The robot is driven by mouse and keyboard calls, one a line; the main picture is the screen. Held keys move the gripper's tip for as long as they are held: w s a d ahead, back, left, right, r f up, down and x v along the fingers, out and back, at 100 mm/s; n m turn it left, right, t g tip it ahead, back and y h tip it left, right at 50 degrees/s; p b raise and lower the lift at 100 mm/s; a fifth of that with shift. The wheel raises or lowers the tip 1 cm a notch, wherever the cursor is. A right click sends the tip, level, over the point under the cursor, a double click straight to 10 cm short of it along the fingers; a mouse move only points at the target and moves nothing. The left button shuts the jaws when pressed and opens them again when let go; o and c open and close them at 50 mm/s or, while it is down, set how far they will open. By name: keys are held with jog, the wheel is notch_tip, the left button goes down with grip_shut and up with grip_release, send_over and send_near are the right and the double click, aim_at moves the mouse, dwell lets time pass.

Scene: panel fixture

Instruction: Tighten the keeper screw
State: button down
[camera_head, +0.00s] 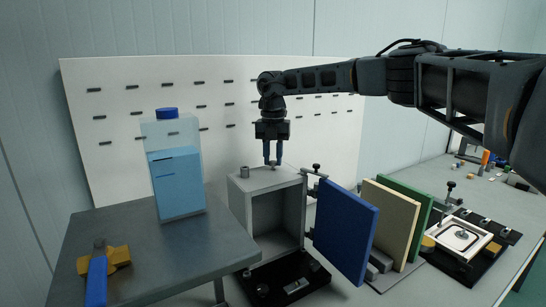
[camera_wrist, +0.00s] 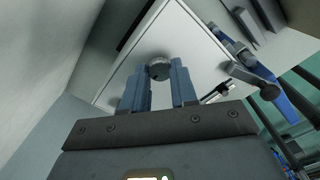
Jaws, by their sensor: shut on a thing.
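A grey box (camera_head: 242,208) stands open at the front, with a blue door panel (camera_head: 345,230) swung out on its right side. My gripper (camera_head: 273,162) points straight down over the box top. In the wrist view, my gripper (camera_wrist: 160,82) has its two blue-grey fingers shut on a round, dark grey screw head (camera_wrist: 159,67), which I take for the keeper screw. The screw is at the pale box top (camera_wrist: 190,45); its shank is hidden, so how deep it sits cannot be told.
A small grey cylinder (camera_head: 244,171) stands on the box's left top edge. A tall blue container (camera_head: 178,185) and a blue-and-yellow tool (camera_head: 98,270) are on the left table. Beige (camera_head: 392,220) and green (camera_head: 413,205) panels stand upright at right, beside a white tray (camera_head: 462,236).

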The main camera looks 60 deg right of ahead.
aim_at(273, 162)
jog(key=c, duration=0.9)
grip_release()
notch_tip(273, 162, up, 8)
jog(key=shift+f+b, duration=0.1)
jog(key=shift+b, duration=0.7)
